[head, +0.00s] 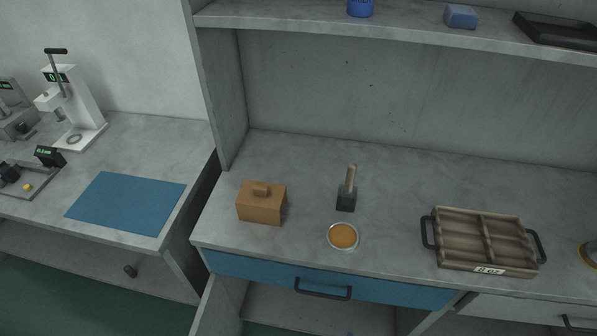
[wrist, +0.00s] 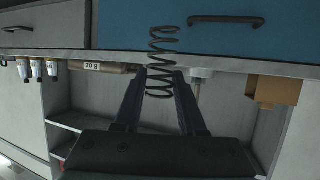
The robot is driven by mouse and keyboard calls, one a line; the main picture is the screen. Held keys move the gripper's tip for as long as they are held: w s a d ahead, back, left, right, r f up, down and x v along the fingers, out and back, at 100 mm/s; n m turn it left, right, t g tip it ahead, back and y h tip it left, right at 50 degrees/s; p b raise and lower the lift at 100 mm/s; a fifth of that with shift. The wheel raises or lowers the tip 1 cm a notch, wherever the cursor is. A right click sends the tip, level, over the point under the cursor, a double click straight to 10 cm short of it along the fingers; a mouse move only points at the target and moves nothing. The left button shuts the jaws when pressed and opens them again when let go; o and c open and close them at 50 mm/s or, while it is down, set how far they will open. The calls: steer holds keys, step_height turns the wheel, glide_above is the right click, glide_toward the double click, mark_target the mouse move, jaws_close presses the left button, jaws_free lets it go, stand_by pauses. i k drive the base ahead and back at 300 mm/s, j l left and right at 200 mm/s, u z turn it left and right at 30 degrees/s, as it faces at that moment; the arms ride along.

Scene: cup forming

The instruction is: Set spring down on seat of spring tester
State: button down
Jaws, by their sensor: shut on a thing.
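A dark coil spring (wrist: 163,45) stands between the two fingers of my gripper (wrist: 158,80) in the wrist view. My gripper is shut on the spring's body, and coils stick out past the fingertips. In the head view, a white press with a lever and a green display, which looks like the spring tester (head: 88,98), stands on the left bench. A round ring on its base looks like the seat (head: 75,139), and it looks bare. My gripper and the spring do not show in the head view.
A blue mat (head: 126,203) lies in front of the tester. A small device with a dark display (head: 49,156) sits close to its left. The right counter holds a brown box (head: 262,203), a tamper-like tool (head: 347,190), a round dish (head: 343,236) and a wooden tray (head: 484,239).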

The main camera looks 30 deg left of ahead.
mark_target(75, 139)
steer(key=k+j+u, duration=0.3)
steer(key=j, duration=1.35)
steer(key=i+j+u, duration=0.1)
steer(key=j+u, duration=0.2)
steer(key=j, duration=1.35)
